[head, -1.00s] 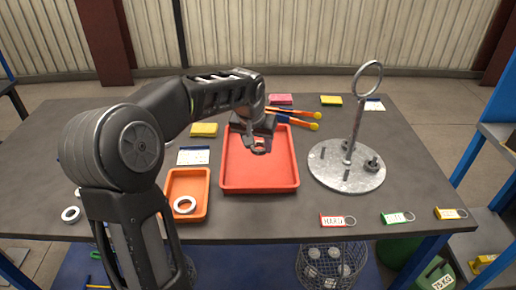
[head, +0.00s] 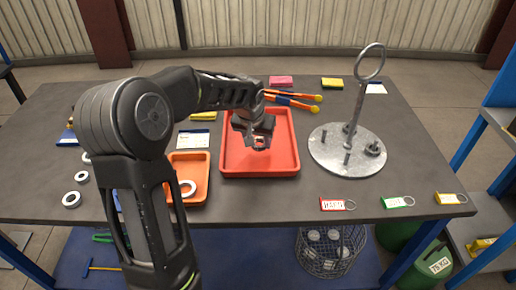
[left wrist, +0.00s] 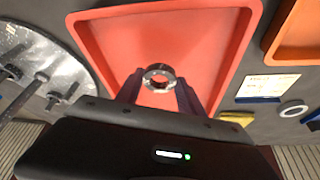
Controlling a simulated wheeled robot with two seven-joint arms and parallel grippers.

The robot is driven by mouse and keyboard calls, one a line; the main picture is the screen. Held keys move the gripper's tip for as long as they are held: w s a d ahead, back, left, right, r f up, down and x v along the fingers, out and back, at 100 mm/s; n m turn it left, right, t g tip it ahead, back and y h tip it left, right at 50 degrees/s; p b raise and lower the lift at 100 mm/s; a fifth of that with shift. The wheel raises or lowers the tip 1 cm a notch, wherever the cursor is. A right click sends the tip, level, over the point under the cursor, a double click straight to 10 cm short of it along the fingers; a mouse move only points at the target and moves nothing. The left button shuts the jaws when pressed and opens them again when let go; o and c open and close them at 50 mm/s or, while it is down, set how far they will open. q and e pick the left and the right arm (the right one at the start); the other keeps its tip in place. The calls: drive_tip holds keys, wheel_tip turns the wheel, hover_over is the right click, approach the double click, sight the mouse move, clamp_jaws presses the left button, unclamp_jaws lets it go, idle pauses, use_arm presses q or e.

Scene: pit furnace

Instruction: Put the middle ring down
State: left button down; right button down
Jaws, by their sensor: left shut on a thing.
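My left gripper (head: 258,143) is shut on a small metal ring (left wrist: 159,76), which I take to be the middle ring. It is dark grey in the left wrist view, between the two fingertips, with the red tray behind it through its hole. In the head view the gripper points down over the red tray (head: 232,168); the ring there is small and partly covered by the fingers. The tray looks otherwise empty. I cannot tell the exact gap between ring and tray floor. My right gripper is not in view.
Right of the tray stands a round metal plate (head: 328,155) with a tall looped rod (head: 359,95) and short pegs. An orange tray (head: 182,160) with a white ring (head: 187,188) is to the left. Orange-handled tools (head: 300,97) lie behind. Tags (head: 333,204) line the front edge.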

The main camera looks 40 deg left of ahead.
sight(257, 147)
use_arm(q)
drive_tip(key=shift+f, duration=0.1)
drive_tip(key=shift+f, duration=1.75)
drive_tip(key=shift+f, duration=0.2)
drive_tip(key=c, duration=0.7)
unclamp_jaws()
drive_tip(key=shift+c, duration=0.2)
drive_tip(key=shift+r, duration=0.15)
drive_tip(key=shift+r, duration=0.15)
drive_tip(key=v, duration=1.2)
drive_tip(key=shift+d, duration=0.1)
